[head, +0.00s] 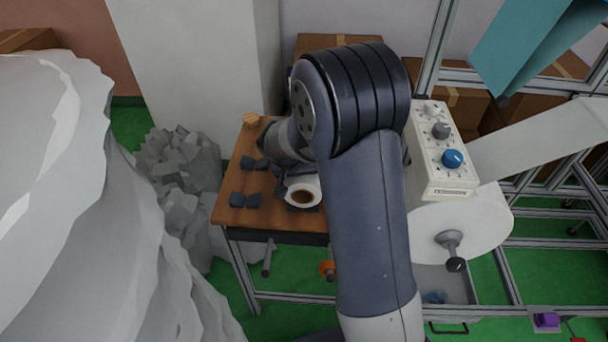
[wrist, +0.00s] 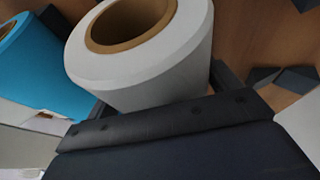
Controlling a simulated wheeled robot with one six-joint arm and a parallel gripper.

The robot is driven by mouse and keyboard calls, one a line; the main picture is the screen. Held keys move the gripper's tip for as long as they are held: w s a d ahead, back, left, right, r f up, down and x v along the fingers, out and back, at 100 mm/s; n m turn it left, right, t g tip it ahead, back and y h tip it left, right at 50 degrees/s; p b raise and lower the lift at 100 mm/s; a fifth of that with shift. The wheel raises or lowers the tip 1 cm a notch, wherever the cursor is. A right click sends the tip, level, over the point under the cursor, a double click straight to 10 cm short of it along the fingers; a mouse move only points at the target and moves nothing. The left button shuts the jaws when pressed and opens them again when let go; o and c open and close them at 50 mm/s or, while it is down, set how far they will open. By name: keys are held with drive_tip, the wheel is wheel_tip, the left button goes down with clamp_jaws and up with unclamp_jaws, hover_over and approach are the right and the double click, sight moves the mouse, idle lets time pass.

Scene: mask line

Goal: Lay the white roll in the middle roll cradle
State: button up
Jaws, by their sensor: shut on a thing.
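The white roll (wrist: 185,50) has a brown core and is gripped between my gripper's fingers (wrist: 155,92) in the wrist view. In the head view the white roll (head: 313,184) shows over the table's front part, its core end facing the camera. My arm hides most of my gripper there. Dark cradle blocks (head: 245,199) stand in a pair at the table's front left, with another pair of dark blocks (head: 254,163) behind. I cannot tell which cradle is the middle one, or whether the roll touches anything below. A blue roll (wrist: 35,70) lies left of the white roll in the wrist view.
The wooden table (head: 228,215) has bare wood around the blocks. A small yellowish round thing (head: 251,119) sits at its back left corner. A control box with knobs (head: 440,150) and a large white reel (head: 480,222) stand to the right. A big white mass (head: 60,200) fills the left.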

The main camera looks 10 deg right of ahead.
drive_tip(key=o, duration=1)
drive_tip(key=shift+o, duration=0.2)
drive_tip(key=v, duration=1)
drive_tip(key=shift+s+a+r, duration=0.15)
drive_tip(key=shift+r, duration=0.2)
drive_tip(key=x, duration=1)
drive_tip(key=shift+f+p, duration=0.1)
drive_tip(key=shift+p, duration=0.25)
drive_tip(key=shift+f, duration=0.15)
